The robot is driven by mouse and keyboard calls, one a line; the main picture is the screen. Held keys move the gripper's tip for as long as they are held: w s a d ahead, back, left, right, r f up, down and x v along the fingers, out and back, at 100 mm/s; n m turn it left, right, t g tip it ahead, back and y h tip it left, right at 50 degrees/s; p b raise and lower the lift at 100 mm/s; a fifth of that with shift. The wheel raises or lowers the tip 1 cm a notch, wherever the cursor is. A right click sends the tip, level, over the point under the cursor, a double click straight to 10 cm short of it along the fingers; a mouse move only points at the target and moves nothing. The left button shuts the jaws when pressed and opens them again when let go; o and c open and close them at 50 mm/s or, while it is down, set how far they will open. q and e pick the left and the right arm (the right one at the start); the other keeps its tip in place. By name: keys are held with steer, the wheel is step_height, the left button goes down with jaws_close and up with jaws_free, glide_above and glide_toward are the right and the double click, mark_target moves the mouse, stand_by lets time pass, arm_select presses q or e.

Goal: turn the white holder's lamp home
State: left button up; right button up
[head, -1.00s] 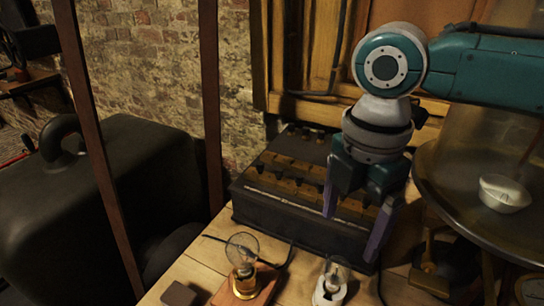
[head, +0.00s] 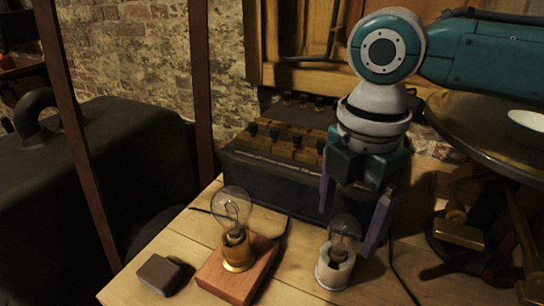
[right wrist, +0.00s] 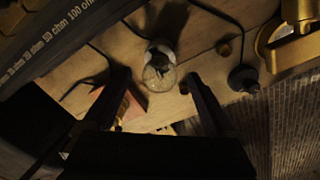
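The white holder (head: 334,272) stands on the wooden table with a clear glass lamp (head: 345,232) upright in it. My right gripper (head: 348,232) hangs over this lamp, fingers pointing down and spread wide. One finger shows to the lamp's left and one to its right, overlapping it in the picture. In the right wrist view the lamp's glass (right wrist: 158,72) appears between the two open fingers (right wrist: 155,80), with gaps on both sides; I see no contact. How far the lamp is screwed in cannot be told. My left gripper is not in view.
A brass holder (head: 238,252) with another clear lamp (head: 231,207) stands on a reddish wooden block to the left. A small brown block (head: 159,275) lies further left. A dark box with brass bars (head: 270,180) is behind. A round table (head: 470,125) stands at the right.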

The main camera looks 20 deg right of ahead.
jaws_close()
stand_by(0.5)
steer(key=shift+r+m+p, duration=0.15)
steer(key=shift+m+p, duration=0.35)
steer(key=shift+p, duration=0.15)
steer(key=shift+m+p, duration=1.35)
steer(key=shift+m, duration=0.15)
steer(key=shift+m+p, duration=0.65)
steer(key=shift+m, duration=0.55)
